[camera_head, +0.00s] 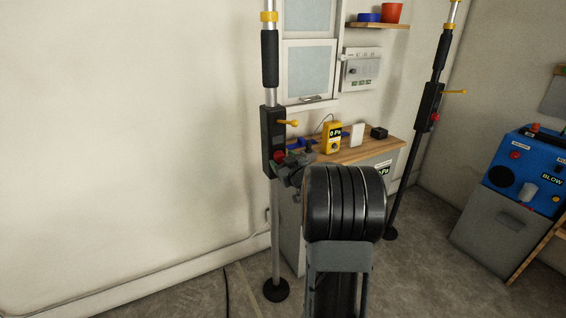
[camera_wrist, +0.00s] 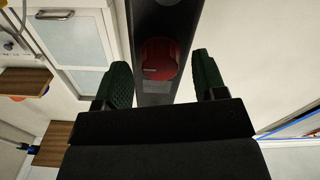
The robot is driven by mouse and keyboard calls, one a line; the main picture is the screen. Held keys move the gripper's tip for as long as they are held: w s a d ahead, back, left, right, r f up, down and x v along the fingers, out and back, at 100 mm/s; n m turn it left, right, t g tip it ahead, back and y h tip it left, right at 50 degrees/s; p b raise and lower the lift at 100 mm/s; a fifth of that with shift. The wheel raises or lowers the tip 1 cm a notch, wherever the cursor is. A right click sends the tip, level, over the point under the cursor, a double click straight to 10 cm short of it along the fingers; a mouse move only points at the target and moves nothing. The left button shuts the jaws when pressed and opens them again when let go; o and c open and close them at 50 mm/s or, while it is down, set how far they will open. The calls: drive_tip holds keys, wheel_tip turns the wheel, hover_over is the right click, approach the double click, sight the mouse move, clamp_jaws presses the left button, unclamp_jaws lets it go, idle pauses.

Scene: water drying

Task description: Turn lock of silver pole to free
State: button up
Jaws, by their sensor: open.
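The silver pole (camera_head: 275,220) stands upright left of centre in the head view, on a round black foot. A black lock box (camera_head: 268,130) is on it, with a yellow lever (camera_head: 289,123) sticking out to the right and a red knob (camera_head: 279,156) low on its face. In the wrist view the red knob (camera_wrist: 158,58) sits on the dark box face (camera_wrist: 158,18), with a pale mark on it. My gripper (camera_wrist: 163,76) is open, its green fingertips either side of the knob in the picture. I cannot tell whether they touch it. My arm partly hides the gripper in the head view.
A second, dark pole (camera_head: 400,180) with a similar box stands to the right. Behind is a wooden-topped bench (camera_head: 365,150) with a yellow meter (camera_head: 332,137). A blue machine (camera_head: 525,170) stands far right. The wall and floor at left are mostly clear.

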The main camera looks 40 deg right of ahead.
drive_tip(key=c, duration=0.9)
drive_tip(key=shift+c, duration=0.2)
